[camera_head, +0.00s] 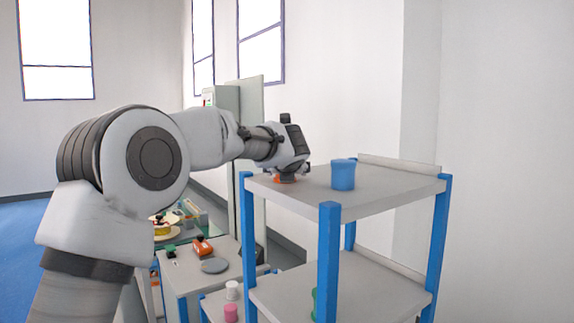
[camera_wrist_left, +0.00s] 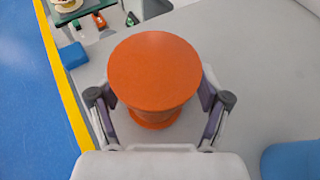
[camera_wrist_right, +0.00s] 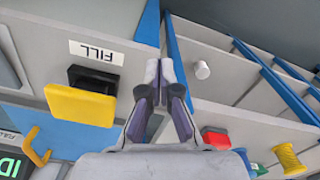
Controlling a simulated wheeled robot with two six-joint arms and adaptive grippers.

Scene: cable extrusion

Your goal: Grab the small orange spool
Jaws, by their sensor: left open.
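The small orange spool (camera_wrist_left: 155,72) stands upright on the top shelf of the cart. In the head view only a bit of its orange base (camera_head: 286,180) shows under my left gripper (camera_head: 288,170). In the left wrist view my left gripper (camera_wrist_left: 160,95) is open, with one finger on each side of the spool. The spool's wide top hides the inner finger ends, so contact cannot be seen. My right gripper (camera_wrist_right: 160,85) shows only in the right wrist view; its fingers are together with nothing between them, away from the spool.
A blue cup-like object (camera_head: 343,175) stands on the same top shelf (camera_head: 390,180), right of the spool. Blue posts (camera_head: 329,260) hold the cart's shelves. A lower bench (camera_head: 190,277) carries an orange item (camera_head: 203,246). Drawers with a yellow handle (camera_wrist_right: 80,105) are near my right gripper.

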